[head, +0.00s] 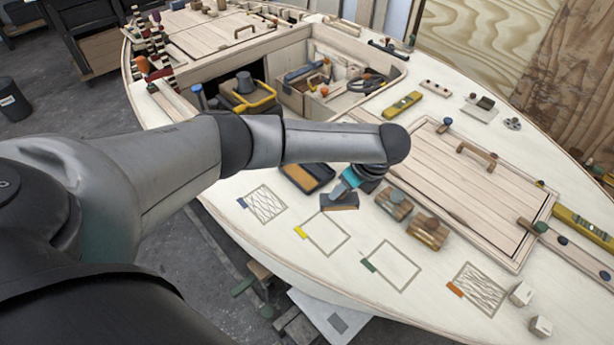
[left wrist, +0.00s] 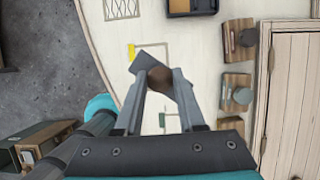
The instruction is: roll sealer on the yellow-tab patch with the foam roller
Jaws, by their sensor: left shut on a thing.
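My left gripper (head: 347,188) is shut on a grey block (head: 339,201) with a brown underside. In the left wrist view, the gripper (left wrist: 160,85) has its fingers around the block's round brown knob (left wrist: 160,76). I cannot make out a foam roller in its grip. The block is at the far side of the yellow-tab patch (head: 325,233), a bare outlined square. The yellow tab (head: 300,232) is at its left corner and also shows in the left wrist view (left wrist: 131,52). I cannot tell whether the block touches the deck. My right gripper is out of view.
A dark tray (head: 290,166) with a brown inside lies beyond the patch. Two knobbed blocks (head: 393,205) (head: 428,232) stand to the right. Blue-tab (head: 265,203) and orange-tab (head: 477,288) patches are hatched; the green-tab patch (head: 392,264) is plain. The hull edge is close in front.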

